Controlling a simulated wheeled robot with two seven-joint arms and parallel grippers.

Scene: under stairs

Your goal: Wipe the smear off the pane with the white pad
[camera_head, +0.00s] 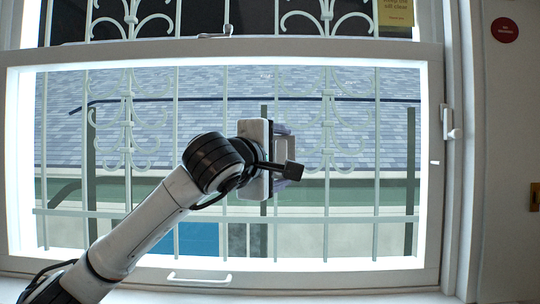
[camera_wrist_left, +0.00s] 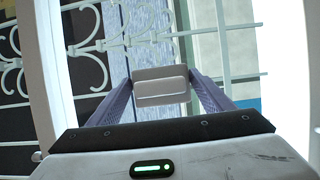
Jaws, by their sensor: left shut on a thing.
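The pane (camera_head: 350,190) is a wide window in a white frame, with roofs and a wall showing through it. My left gripper (camera_head: 287,160) is in front of the middle of the pane, its wrist covering part of the glass. In the left wrist view its two fingers (camera_wrist_left: 161,88) are shut on the sides of the white pad (camera_wrist_left: 161,86), a small pale block. I cannot tell whether the pad touches the glass. I cannot make out a smear on the pane. My right gripper is not in view.
White ornamental bars (camera_head: 326,130) stand behind the glass. A window latch (camera_head: 452,133) sticks out at the right frame, and a handle (camera_head: 199,278) sits on the lower rail. A yellow note (camera_head: 395,12) and a red round sign (camera_head: 504,30) are at the upper right.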

